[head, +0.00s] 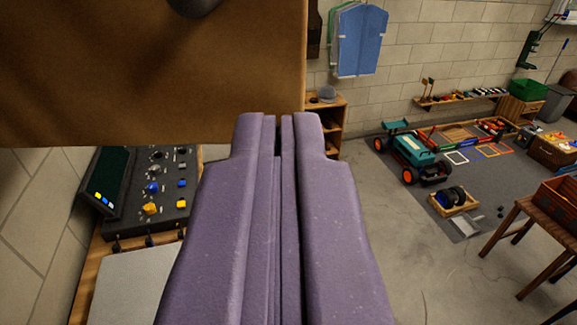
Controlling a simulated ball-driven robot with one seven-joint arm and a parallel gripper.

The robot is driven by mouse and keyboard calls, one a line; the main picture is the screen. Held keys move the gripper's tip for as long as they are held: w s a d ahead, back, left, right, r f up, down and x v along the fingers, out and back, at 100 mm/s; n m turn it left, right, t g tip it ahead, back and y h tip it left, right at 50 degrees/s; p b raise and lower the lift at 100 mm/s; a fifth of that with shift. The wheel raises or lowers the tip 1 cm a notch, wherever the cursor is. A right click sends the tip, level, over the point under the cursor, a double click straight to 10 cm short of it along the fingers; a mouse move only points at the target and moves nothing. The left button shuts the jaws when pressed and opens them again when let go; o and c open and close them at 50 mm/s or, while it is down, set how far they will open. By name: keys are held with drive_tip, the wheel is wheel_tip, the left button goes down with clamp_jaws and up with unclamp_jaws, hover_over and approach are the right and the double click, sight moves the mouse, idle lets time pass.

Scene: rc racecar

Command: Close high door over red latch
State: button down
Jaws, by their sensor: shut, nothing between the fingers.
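A large brown panel (130,70), which looks like the high door, fills the upper left of the head view. A dark round knob (193,5) on it is cut off by the top edge of the picture. My purple gripper (278,122) is shut and empty. Its fingertips overlap the panel's lower right corner in the picture; I cannot tell whether they touch it. The panel's top and left edges are out of view. No red latch shows.
A control board with knobs (122,222) stands on a bench at lower left. A low wooden shelf (342,128) stands behind the fingertips. A teal racecar (412,150) and a tray (436,207) lie on the floor at right. A wooden table (512,208) is at far right. Grey floor between is open.

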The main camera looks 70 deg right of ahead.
sight(280, 79)
drive_tip(key=p+x, duration=0.1)
drive_tip(key=x, duration=0.4)
idle(0.3)
